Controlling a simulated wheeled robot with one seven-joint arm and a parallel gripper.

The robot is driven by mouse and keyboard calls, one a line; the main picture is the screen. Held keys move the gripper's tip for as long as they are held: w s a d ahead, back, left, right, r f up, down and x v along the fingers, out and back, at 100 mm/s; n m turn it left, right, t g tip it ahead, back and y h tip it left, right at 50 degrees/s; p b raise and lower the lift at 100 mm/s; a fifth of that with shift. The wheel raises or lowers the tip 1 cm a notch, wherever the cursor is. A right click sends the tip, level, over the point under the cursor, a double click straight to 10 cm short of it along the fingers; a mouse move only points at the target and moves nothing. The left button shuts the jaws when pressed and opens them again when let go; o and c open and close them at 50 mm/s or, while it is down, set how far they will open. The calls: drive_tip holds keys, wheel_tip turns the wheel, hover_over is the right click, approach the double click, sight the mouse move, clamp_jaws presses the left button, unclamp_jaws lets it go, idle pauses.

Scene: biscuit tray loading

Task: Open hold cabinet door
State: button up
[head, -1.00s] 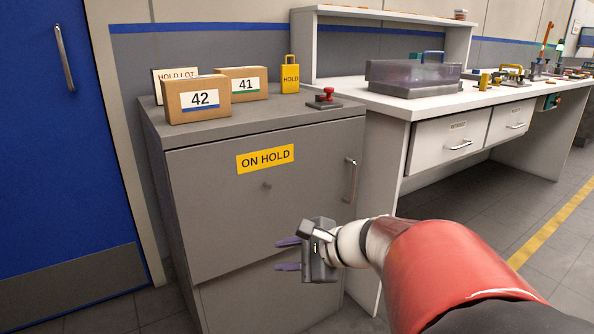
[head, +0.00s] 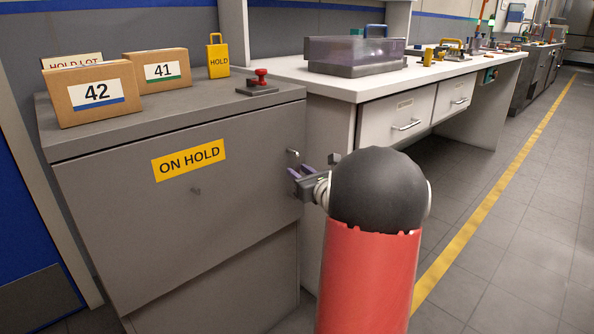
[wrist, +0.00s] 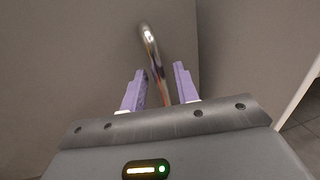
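The grey hold cabinet (head: 120,235) stands at the left in the head view, with a yellow ON HOLD label (head: 189,160) on its closed door (head: 230,205). Its metal bar handle (head: 293,153) is at the door's right side; my gripper hides most of it there. In the wrist view the handle (wrist: 151,48) runs down between the two purple fingers. My gripper (wrist: 158,88) is open, with a finger on either side of the handle and gaps visible. My gripper also shows in the head view (head: 295,178), at the door's right edge.
A white workbench (head: 345,86) stands close on the right. Open floor (head: 500,240) lies right of my arm.

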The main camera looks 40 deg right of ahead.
drive_tip(key=shift+w+d, duration=0.1)
drive_tip(key=shift+w, duration=0.6)
clamp_jaws()
drive_tip(key=shift+s, duration=0.1)
